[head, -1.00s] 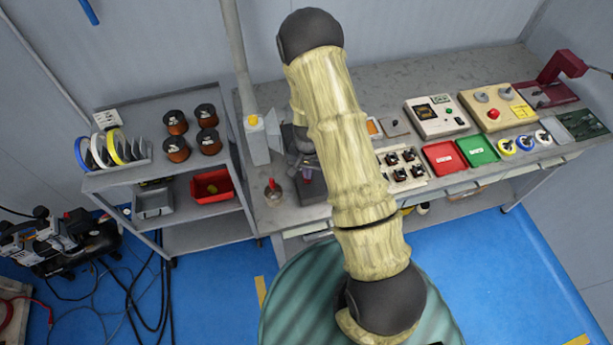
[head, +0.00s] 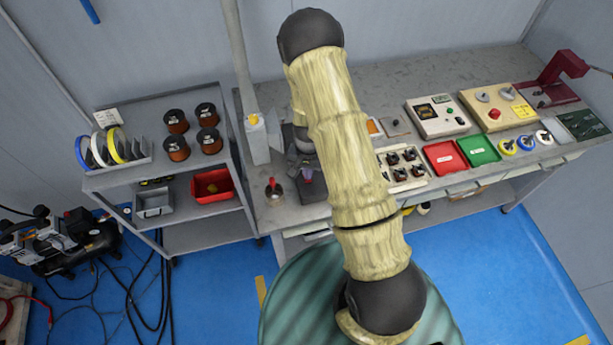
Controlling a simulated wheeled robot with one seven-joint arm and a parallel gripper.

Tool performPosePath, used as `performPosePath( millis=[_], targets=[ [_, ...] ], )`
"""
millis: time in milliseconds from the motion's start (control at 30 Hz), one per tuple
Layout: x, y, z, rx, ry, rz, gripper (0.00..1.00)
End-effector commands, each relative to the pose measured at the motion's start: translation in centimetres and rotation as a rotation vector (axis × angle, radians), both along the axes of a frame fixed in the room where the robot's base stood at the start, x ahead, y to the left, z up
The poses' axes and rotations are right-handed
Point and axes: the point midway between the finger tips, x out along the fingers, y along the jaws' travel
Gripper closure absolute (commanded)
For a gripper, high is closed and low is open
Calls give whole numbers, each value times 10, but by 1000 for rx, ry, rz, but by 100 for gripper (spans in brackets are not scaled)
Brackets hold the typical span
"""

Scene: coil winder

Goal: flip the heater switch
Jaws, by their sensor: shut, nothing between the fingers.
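I cannot make out a switch that is clearly the heater's. A small round metal pot (head: 275,194) with a red part on top stands at the left front of the bench. A beige control box (head: 436,117) with a dark display and small knobs stands on the right half.
Right on the bench are a parts tray (head: 403,168), a red tray (head: 445,157), a green tray (head: 478,149) and a yellowish box with a red button (head: 494,113). A grey post (head: 256,140) rises behind the pot. A shelf cart (head: 167,173) with spools stands left.

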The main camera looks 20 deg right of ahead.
Motion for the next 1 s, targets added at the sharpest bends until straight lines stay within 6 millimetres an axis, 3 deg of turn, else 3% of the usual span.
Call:
performPosePath(
  millis=[1000],
  targets=[
    [0,0,-13,0,0,0,100]
  ],
)
